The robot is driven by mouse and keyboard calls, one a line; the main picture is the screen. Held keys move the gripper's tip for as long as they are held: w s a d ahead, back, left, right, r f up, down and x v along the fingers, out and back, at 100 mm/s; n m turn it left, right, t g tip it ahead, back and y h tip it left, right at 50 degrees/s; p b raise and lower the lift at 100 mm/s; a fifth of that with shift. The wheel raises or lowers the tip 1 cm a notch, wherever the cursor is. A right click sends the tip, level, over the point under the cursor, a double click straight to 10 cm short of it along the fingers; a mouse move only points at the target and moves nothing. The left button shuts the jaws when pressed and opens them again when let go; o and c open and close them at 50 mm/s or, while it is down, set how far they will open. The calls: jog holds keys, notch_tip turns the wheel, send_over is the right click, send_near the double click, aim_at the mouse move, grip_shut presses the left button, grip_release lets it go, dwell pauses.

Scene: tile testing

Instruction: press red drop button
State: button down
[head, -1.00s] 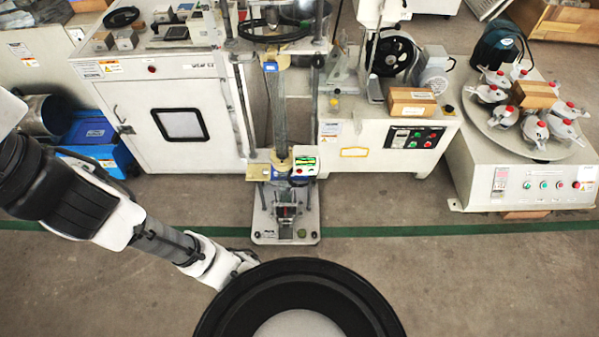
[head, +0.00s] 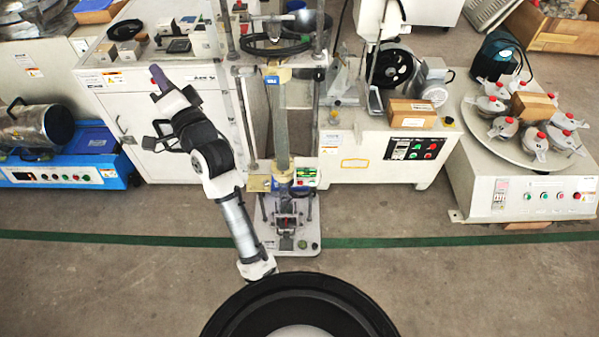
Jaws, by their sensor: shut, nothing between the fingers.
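The drop tester (head: 281,118) is a tall column stand in the middle of the head view. A small box with a green and white face (head: 306,177) is fixed low on its right side. Tiny marks show on the box, but I cannot make out a drop button for certain. A red part (head: 286,222) sits lower, at the tester's foot. My arm rises left of the tester. My gripper (head: 158,76) is a small dark tip at the arm's upper left end, in front of the white cabinet, shut and empty, well away from the small box.
The white cabinet (head: 136,98) stands behind my arm. A machine with a panel of red and green buttons (head: 416,149) stands right of the tester. A turntable machine (head: 520,196) is at far right, a blue-based device (head: 68,172) at left. The floor in front is clear.

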aim_at(300, 183)
jog(key=w+d+f+m+g+h, duration=0.25)
jog(key=d+f+m, duration=0.4)
jog(key=f, duration=0.65)
jog(key=w+d+f+m+g+h, duration=0.1)
jog(key=w+d+f+m+h, duration=0.3)
jog(key=d+f, duration=0.6)
jog(key=s+d+f+m+g, duration=0.1)
jog(key=s+d+f+m, duration=0.3)
jog(key=f, duration=0.4)
jog(key=s+d+f+m+g, duration=0.1)
jog(key=s+d+f+m, duration=0.3)
jog(key=f, duration=0.4)
jog(key=s+d+f+m+g, duration=0.2)
jog(key=s+d+f+m, duration=0.2)
jog(key=f+m, duration=0.2)
notch_tip(300, 183, down, 3)
jog(key=shift+s+d+r, duration=0.15)
jog(key=shift+s+d, duration=0.05)
jog(key=shift+d, duration=0.05)
jog(key=shift+m, duration=0.25)
jog(key=w+b, duration=0.3)
jog(key=w, duration=0.5)
jog(key=shift+w, duration=0.4)
jog(key=shift+w+r, duration=0.1)
jog(key=shift+w, duration=0.05)
